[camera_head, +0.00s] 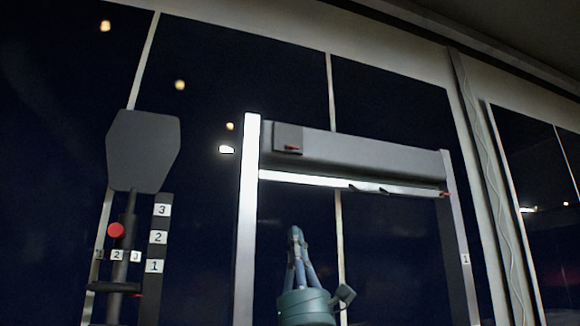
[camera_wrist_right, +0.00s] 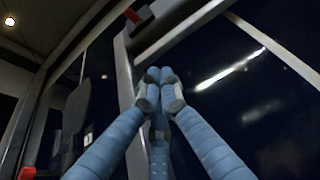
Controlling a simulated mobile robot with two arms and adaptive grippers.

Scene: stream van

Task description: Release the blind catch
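A grey blind housing (camera_head: 352,155) spans the top of a pale frame in front of the dark window. A small red tab (camera_head: 292,148) sits on a square plate at its left end. A pale bottom bar (camera_head: 325,182) runs just under the housing, with another red tab (camera_head: 446,194) at its right end. I cannot tell which tab is the catch. My right gripper (camera_head: 296,232) points up below the bar, apart from it in the head view. Its blue fingers meet at the tips in the right wrist view (camera_wrist_right: 160,80), with nothing visible between them. My left gripper is out of view.
At the left stands a grey paddle-shaped panel (camera_head: 143,150) on a post, with a red knob (camera_head: 116,230) and a numbered strip (camera_head: 158,238). The frame's left upright (camera_head: 247,220) and right upright (camera_head: 462,240) flank my right gripper. The space between them looks clear.

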